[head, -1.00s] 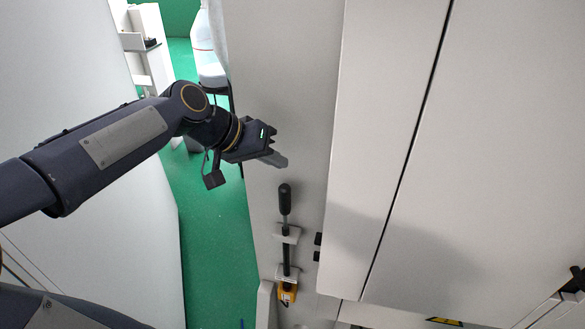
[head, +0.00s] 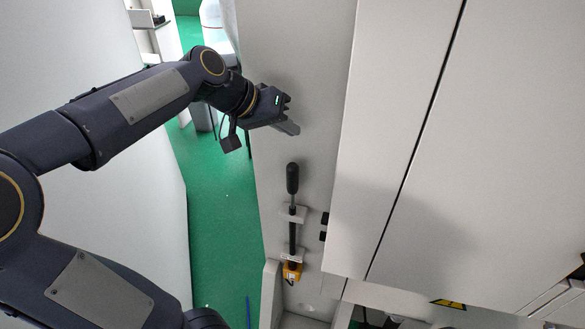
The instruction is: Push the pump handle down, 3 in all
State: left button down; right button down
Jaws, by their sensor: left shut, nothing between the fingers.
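The pump handle (head: 292,180) is a black grip on a dark rod, mounted on the light grey panel in the middle of the head view. The rod passes a pale bracket (head: 294,214) and runs down to a yellow block (head: 292,271). My left gripper (head: 291,128) is shut and empty. In the picture it is just above the grip's top end, with a visible gap between them. My right gripper is not in view.
Large light grey cabinet doors (head: 480,150) fill the right side. A pale wall (head: 90,190) stands at the left, with green floor (head: 215,225) between.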

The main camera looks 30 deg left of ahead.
pick_arm(q)
jog(key=b, duration=0.4)
send_over(288, 173)
jog(key=f, duration=0.5)
jog(key=shift+w+a+f, duration=0.15)
jog(key=shift+w+f, duration=0.05)
jog(key=shift+f, duration=0.15)
jog(key=shift+f+b, duration=0.5)
jog(key=shift+f, duration=0.1)
dwell(0.7)
jog(key=shift+f+b, duration=0.3)
jog(key=shift+b, duration=0.15)
jog(key=shift+f+b, duration=2.45)
jog(key=shift+f, duration=0.2)
dwell(1.7)
jog(key=shift+r, duration=0.1)
